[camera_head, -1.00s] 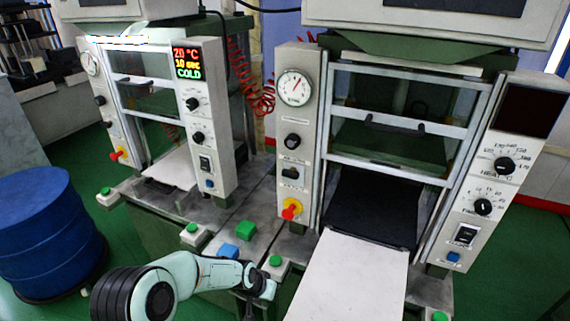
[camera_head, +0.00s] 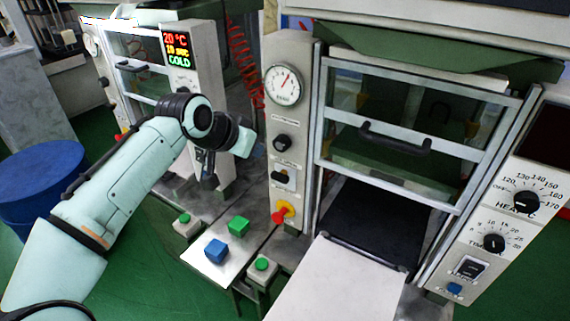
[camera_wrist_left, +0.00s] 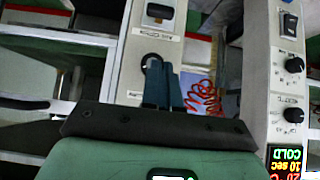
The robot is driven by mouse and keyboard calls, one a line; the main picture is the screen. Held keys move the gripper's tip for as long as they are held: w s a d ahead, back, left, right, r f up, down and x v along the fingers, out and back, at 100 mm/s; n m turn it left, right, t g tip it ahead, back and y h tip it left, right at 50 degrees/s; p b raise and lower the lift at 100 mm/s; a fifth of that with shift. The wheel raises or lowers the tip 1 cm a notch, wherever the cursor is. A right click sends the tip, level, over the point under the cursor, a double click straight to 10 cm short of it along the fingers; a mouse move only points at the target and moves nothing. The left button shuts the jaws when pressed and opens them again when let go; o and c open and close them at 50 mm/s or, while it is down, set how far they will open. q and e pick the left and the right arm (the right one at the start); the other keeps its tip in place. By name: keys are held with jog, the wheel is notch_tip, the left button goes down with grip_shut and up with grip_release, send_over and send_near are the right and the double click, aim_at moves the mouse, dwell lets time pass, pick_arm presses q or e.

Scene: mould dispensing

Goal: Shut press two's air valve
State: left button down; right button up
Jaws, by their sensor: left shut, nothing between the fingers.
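Press two, the right press, has a white left panel (camera_head: 292,50) with a round gauge (camera_head: 283,85), a black round knob (camera_head: 283,143), a dark lever switch (camera_head: 284,178) and a red-and-yellow stop button (camera_head: 282,212). The labels are too small to read, so I cannot tell which control is the air valve. My left gripper (camera_head: 246,142) is beside this panel at knob height. In the left wrist view its fingers (camera_wrist_left: 162,78) are together and empty, in front of the round knob (camera_wrist_left: 151,63) and partly covering it. Whether they touch is unclear. My right gripper is not in view.
Press one (camera_head: 196,50), with a lit display reading COLD, stands left behind my arm. A red coiled hose (camera_head: 240,62) hangs between the presses. A blue drum (camera_head: 40,185) stands left.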

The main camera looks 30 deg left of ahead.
pick_arm(q)
send_over(279, 172)
jog(key=s, duration=0.3)
notch_tip(279, 172, down, 7)
jog(key=f, duration=0.4)
jog(key=shift+s+a, duration=0.15)
jog(key=shift+s, duration=0.1)
jog(key=shift+w, duration=0.1)
